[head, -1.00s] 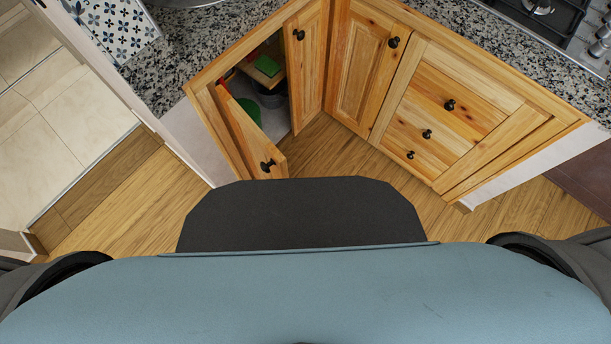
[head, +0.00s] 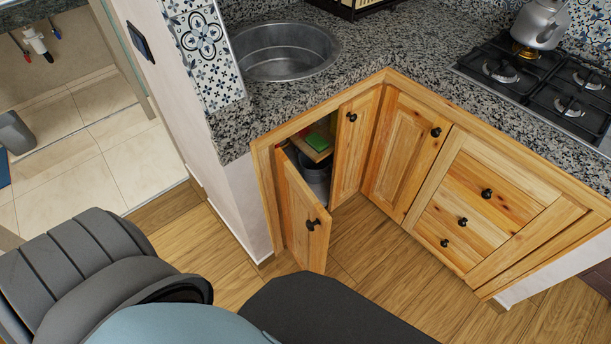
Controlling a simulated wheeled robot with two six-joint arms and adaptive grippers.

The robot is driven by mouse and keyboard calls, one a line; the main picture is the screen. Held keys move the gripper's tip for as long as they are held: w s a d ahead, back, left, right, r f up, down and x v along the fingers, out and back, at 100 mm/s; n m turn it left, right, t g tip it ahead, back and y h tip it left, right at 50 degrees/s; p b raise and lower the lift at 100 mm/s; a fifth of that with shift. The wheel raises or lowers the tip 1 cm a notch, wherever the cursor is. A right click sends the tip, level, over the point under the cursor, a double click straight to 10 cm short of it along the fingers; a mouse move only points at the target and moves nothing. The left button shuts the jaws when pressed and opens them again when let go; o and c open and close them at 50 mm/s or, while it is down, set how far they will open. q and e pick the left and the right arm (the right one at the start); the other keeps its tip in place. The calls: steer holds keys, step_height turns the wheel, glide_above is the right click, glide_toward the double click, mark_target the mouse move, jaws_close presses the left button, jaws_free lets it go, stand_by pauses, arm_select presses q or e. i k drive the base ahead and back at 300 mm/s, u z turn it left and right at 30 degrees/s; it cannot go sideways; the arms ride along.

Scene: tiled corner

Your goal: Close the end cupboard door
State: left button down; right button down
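The end cupboard door (head: 301,211) is a light wooden panel with a dark round knob (head: 311,225). It stands open at the left end of the corner cabinets, swung out over the floor. Through the gap I see the cupboard inside, with a grey pot (head: 316,172) and a green item (head: 317,142) on a shelf. Neither of my grippers shows in the head view; only parts of my own body show at the bottom and lower left, apart from the door in the picture.
A granite counter (head: 392,62) with a round sink (head: 285,52) and a gas hob (head: 540,85) runs above the cabinets. Other doors and drawers (head: 490,195) are shut. A white wall end (head: 225,200) stands left of the cupboard. Wooden floor (head: 385,260) is clear before the cabinets.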

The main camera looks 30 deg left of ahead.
mark_target(307, 224)
steer(key=k, duration=0.65)
steer(key=u, duration=1.1)
steer(key=i, duration=0.55)
steer(key=u, duration=0.05)
